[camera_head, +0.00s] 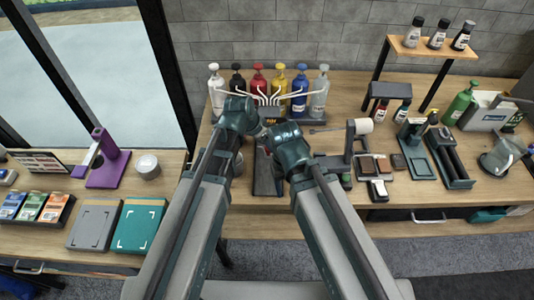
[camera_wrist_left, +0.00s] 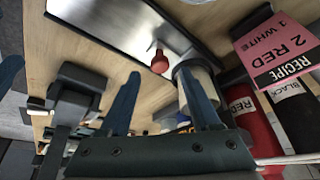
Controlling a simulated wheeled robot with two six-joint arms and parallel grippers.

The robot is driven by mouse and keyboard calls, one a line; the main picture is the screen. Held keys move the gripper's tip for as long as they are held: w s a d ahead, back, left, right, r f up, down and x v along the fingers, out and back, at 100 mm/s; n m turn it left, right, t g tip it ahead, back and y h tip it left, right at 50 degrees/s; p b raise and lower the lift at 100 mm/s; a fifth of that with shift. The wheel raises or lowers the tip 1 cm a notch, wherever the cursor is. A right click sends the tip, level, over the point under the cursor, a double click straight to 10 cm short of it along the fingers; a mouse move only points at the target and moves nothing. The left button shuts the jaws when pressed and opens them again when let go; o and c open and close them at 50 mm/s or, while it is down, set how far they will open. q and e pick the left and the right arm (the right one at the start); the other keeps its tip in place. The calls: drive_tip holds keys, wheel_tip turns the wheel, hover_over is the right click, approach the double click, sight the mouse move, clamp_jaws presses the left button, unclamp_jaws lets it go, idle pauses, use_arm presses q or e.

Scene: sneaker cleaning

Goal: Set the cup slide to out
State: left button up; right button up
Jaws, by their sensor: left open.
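A steel slide plate with a red knob (camera_wrist_left: 160,61), which looks like the cup slide, lies ahead of my left gripper (camera_wrist_left: 160,98) in the left wrist view. The gripper is open, with its two blue fingers spread and nothing visible between the tips. A pale cup-like cylinder with a dark rim (camera_wrist_left: 203,76) stands partly behind the right-hand finger. In the head view my left wrist (camera_head: 239,116) and right wrist (camera_head: 288,147) hide most of the station; a dark plate (camera_head: 265,176) shows between the arms. My right gripper's fingers are hidden there.
Several coloured pump bottles (camera_head: 257,82) stand behind the arms. A pink recipe card (camera_wrist_left: 280,50) is close at the right in the wrist view. A paper roll stand (camera_head: 350,145) and small tools are right of my arms. A purple stand (camera_head: 108,160) is on the left table.

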use_arm(q)
drive_tip(key=b+x, duration=0.2)
drive_tip(key=x, duration=0.1)
drive_tip(key=shift+w+f, duration=0.1)
drive_tip(key=shift+f, duration=0.15)
use_arm(e)
wheel_tip(320, 180, down, 3)
drive_tip(key=shift+f, duration=0.15)
use_arm(q)
drive_tip(key=shift+r, duration=0.1)
clamp_jaws()
idle(0.9)
